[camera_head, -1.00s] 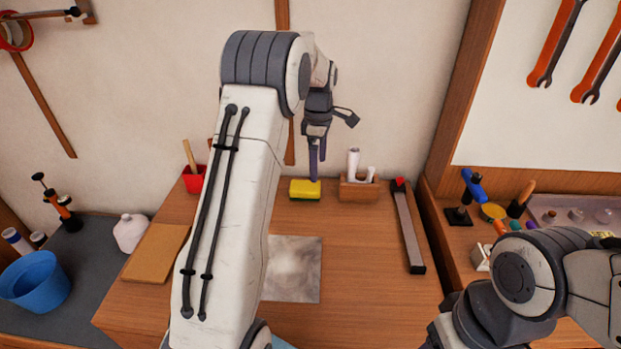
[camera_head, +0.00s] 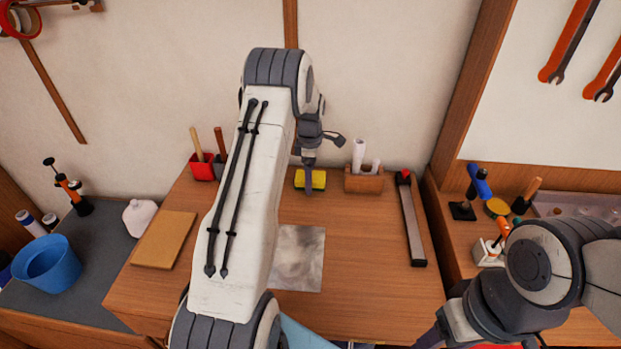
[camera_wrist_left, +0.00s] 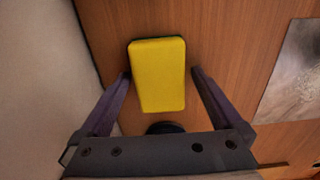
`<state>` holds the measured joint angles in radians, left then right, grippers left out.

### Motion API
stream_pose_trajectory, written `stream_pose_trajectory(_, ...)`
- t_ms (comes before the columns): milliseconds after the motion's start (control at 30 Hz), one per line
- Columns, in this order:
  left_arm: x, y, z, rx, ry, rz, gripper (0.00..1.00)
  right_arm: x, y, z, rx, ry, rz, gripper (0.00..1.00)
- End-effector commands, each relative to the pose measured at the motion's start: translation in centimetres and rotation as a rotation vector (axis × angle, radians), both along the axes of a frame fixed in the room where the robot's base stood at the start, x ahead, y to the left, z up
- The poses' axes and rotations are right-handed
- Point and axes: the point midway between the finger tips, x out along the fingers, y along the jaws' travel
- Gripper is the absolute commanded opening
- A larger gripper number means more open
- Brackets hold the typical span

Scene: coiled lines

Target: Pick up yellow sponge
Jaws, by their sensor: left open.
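The yellow sponge (camera_head: 318,181) lies on the wooden table near the back wall, partly behind my left gripper in the head view. In the left wrist view the sponge (camera_wrist_left: 158,75) shows its yellow face, with a thin dark green edge at the top. My left gripper (camera_head: 309,190) points down at the sponge. In the left wrist view its open fingers (camera_wrist_left: 159,74) stand on either side of the sponge's near part, with a gap on each side. My right gripper's fingers are out of view; only part of my right arm shows at the lower right of the head view.
A wooden holder with white rolls (camera_head: 363,180) stands just right of the sponge. A red cup (camera_head: 201,171) stands to the left. A long dark bar (camera_head: 411,225) lies to the right. A grey metal sheet (camera_head: 299,258) lies in front. The wall is close behind.

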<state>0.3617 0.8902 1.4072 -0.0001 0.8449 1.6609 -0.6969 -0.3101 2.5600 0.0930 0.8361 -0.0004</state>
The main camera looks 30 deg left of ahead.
Motion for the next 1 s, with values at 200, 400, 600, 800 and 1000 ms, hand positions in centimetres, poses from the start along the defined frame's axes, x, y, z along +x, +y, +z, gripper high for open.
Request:
stream_pose_trajectory(200, 0.1, -0.1, -0.2, 0.0, -0.001, -0.001, 1.0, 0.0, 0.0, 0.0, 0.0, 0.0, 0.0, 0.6)
stream_pose_trajectory(400, 0.1, -0.1, -0.2, 0.0, -0.001, -0.002, 0.35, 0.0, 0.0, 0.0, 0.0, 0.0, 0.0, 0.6)
stream_pose_trajectory(600, 0.1, -0.1, -0.1, 0.0, -0.001, -0.002, 0.19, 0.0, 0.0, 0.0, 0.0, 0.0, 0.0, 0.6)
stream_pose_trajectory(800, 0.1, -0.1, 0.2, 0.001, -0.002, -0.002, 0.19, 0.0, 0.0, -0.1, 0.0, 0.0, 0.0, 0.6)
stream_pose_trajectory(1000, 0.2, -0.1, 2.3, 0.001, -0.005, -0.002, 0.19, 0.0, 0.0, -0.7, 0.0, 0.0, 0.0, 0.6)
